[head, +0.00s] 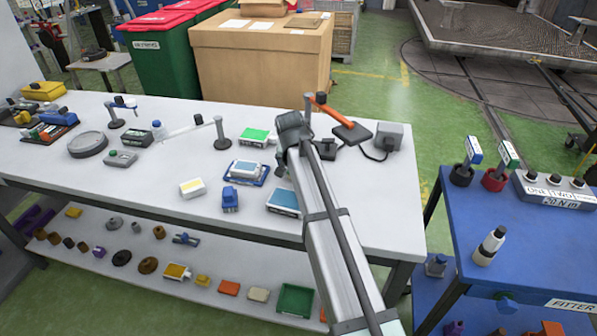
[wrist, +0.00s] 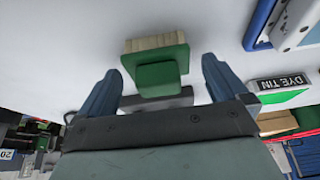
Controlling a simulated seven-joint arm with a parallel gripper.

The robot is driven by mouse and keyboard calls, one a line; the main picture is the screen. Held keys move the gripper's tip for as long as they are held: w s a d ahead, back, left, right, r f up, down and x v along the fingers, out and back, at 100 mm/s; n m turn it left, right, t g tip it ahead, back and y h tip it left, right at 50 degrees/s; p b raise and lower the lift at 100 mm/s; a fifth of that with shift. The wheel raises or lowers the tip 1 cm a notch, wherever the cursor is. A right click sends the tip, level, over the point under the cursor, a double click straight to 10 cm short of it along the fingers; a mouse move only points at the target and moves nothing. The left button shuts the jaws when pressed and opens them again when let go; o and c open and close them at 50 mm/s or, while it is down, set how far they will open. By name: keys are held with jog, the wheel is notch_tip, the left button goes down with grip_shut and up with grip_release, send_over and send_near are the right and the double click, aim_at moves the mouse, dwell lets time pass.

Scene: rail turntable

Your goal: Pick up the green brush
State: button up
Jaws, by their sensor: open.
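The green brush (wrist: 157,72) shows in the wrist view, with a green back and grip and pale bristles along its far side. It lies on the white bench top between the lines of my two blue fingers. My gripper (wrist: 160,82) is open, with one finger on each side of the brush and visible gaps on both sides. I cannot tell how high the fingers are above the bench. In the head view my gripper (head: 283,163) is over the right part of the bench, and I cannot make out the brush there; the arm probably hides it.
In the wrist view a green tin labelled DYE TIN (wrist: 283,100) and a blue tray (wrist: 260,28) stand to the right. A dark grey object (wrist: 150,105) lies close by the brush. In the head view a corded grey box (head: 388,136) stands right of my gripper.

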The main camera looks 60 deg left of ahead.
jog(key=shift+w+a+f, duration=0.1)
jog(key=shift+f, duration=0.25)
jog(key=shift+c, duration=0.4)
jog(key=c, duration=1.1)
